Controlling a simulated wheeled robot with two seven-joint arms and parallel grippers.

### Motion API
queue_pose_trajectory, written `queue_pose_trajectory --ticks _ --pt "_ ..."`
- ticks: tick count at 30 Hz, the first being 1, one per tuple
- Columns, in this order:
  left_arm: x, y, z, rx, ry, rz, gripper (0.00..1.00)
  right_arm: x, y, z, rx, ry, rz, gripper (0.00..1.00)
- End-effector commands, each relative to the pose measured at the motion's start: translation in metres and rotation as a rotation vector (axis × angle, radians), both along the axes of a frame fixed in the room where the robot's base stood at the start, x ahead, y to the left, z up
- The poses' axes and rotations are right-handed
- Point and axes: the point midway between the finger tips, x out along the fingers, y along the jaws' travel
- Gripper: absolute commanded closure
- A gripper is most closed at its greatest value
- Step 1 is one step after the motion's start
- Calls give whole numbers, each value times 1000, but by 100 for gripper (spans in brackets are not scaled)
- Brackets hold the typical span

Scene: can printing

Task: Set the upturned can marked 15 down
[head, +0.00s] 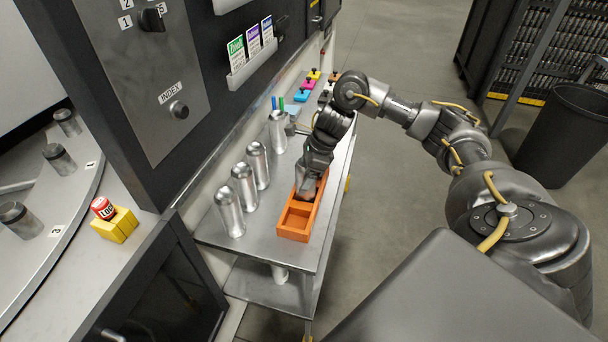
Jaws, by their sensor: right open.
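Several silver cans stand in a row along the left side of the metal cart top: the nearest can (229,214), a second can (243,187), a third can (257,165) and a far can (278,131). No mark 15 is readable on any of them, so I cannot tell which is that can. My right gripper (307,188) is open and points down over the far part of an orange two-part tray (296,236). The gripper hides much of that compartment, and I cannot tell whether a can is between its fingers. My left gripper is out of view.
The metal cart top (211,235) is narrow, with a lower shelf. Small coloured blocks (302,95) lie at its far end. A dark machine panel (145,70) rises at the left. A yellow-based red button (103,209) sits by the turntable. A black bin (564,135) stands right.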

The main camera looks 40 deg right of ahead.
Motion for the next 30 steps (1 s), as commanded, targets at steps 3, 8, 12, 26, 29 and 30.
queue_pose_trajectory --ticks 3,8,12,26,29,30 --pt "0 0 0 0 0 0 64 0 0 0 0 0 0 26" --pt "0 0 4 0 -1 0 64 0 -2 8 -1 -3 0 26" --pt "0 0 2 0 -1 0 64 -5 -10 29 -3 -6 0 26" --pt "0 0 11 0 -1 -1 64 -23 -34 104 -1 -3 -1 26" --pt "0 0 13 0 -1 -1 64 -25 -36 111 -1 -1 -1 26" --pt "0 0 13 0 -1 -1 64 -26 -37 112 0 -1 0 26"
